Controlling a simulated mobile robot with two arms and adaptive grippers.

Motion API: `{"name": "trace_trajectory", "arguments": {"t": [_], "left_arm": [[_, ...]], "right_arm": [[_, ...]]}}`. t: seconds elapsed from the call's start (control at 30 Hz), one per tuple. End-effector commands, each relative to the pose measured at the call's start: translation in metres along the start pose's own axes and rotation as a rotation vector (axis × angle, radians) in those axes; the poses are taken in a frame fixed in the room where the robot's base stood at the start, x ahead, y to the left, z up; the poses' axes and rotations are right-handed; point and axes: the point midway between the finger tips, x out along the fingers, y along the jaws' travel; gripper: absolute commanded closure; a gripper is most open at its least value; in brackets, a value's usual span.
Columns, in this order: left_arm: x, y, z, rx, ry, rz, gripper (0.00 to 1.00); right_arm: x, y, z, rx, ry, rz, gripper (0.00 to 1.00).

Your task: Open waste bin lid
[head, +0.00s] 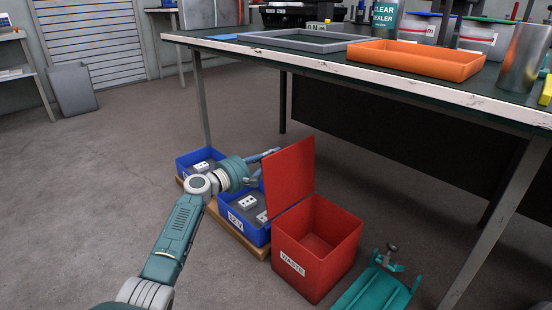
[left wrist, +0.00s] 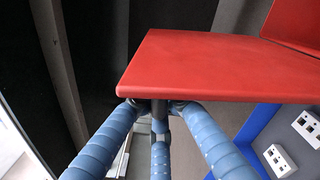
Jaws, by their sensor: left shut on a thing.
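The red waste bin (head: 322,240), labelled WASTE, stands on the floor with its interior showing. Its red lid (head: 290,172) is swung up, close to upright, along the bin's left side. In the left wrist view, the blue fingers (left wrist: 155,104) close together at the near edge of the red lid (left wrist: 215,65). The exact contact is partly hidden under that edge. My right gripper is not in view.
Blue bins (head: 233,229) holding grey and white parts stand left of the waste bin. A teal fixture (head: 375,290) is at its right. The workbench (head: 330,61), with an orange tray (head: 415,62), is above and behind.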

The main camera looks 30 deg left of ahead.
Motion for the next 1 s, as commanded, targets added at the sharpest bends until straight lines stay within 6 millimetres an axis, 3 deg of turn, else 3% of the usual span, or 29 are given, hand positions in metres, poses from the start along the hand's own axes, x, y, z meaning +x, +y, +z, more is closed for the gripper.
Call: {"name": "trace_trajectory", "arguments": {"t": [0.43, 0.47, 0.53, 0.87, 1.0], "left_arm": [[0.000, 0.003, -0.002, -0.009, 0.001, 0.004, 1.00], [0.000, 0.003, -0.002, -0.009, 0.001, 0.004, 0.84], [0.000, 0.003, -0.002, -0.008, 0.001, 0.004, 0.72], [-0.003, 0.001, -0.002, -0.008, 0.001, 0.001, 0.72], [-0.018, 0.001, -0.004, -0.007, 0.003, 0.001, 0.72]], "right_arm": [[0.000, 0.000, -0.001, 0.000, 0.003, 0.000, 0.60], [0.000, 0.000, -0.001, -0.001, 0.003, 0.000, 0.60], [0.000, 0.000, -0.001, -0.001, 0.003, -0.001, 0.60], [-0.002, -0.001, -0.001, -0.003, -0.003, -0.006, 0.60], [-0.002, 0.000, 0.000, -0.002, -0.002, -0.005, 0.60]]}}
